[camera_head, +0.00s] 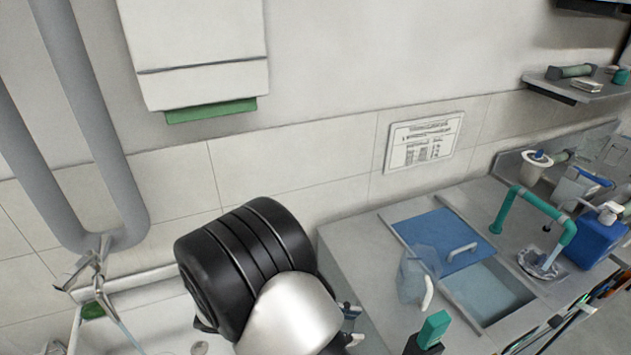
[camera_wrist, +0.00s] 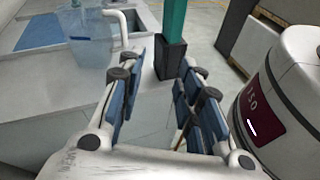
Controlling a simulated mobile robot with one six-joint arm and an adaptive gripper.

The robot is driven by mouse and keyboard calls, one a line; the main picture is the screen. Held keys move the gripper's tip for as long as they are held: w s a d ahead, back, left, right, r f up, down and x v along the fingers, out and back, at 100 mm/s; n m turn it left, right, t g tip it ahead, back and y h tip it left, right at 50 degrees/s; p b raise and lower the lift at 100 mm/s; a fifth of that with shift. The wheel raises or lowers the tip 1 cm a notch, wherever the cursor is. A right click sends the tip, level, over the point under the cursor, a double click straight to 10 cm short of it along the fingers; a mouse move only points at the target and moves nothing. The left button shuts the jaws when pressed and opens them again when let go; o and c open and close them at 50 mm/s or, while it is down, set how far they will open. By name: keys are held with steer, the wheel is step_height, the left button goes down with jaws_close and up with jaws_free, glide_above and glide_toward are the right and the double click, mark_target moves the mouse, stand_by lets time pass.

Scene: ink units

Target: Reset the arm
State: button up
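My gripper (camera_wrist: 158,92) is open in the wrist view, with its two blue-padded fingers apart and nothing visible between them. In the head view my black and silver arm fills the lower middle, and only part of the gripper (camera_head: 350,322) shows at its right edge. A teal block on a black base (camera_head: 431,331) stands on the counter just right of the gripper. It also shows beyond the fingertips in the wrist view (camera_wrist: 172,55); whether they touch it I cannot tell.
A clear jug (camera_head: 412,278) with a white handle stands on the grey counter (camera_head: 362,248), near a blue lid (camera_head: 425,232) and an open basin (camera_head: 487,291). A teal tap (camera_head: 535,203) and blue bottle (camera_head: 597,240) are farther right. A white sink (camera_head: 160,325) lies left of my arm.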

steer(key=s+d+r+m+t+y, duration=0.2)
steer(key=s+d+r+m+y, duration=0.2)
steer(key=s+r+m+y, duration=0.2)
steer(key=s+d+r+m+t+y, duration=0.2)
steer(key=s+d+r+m+y, duration=0.2)
steer(key=s+r+m+y, duration=0.3)
step_height(320, 180, up, 4)
steer(key=m+y, duration=0.1)
steer(key=m, duration=0.2)
steer(key=shift+s+d+m+y, duration=0.2)
steer(key=shift+d+m+y, duration=0.05)
steer(key=shift+m+y, duration=0.05)
steer(key=shift+a, duration=0.15)
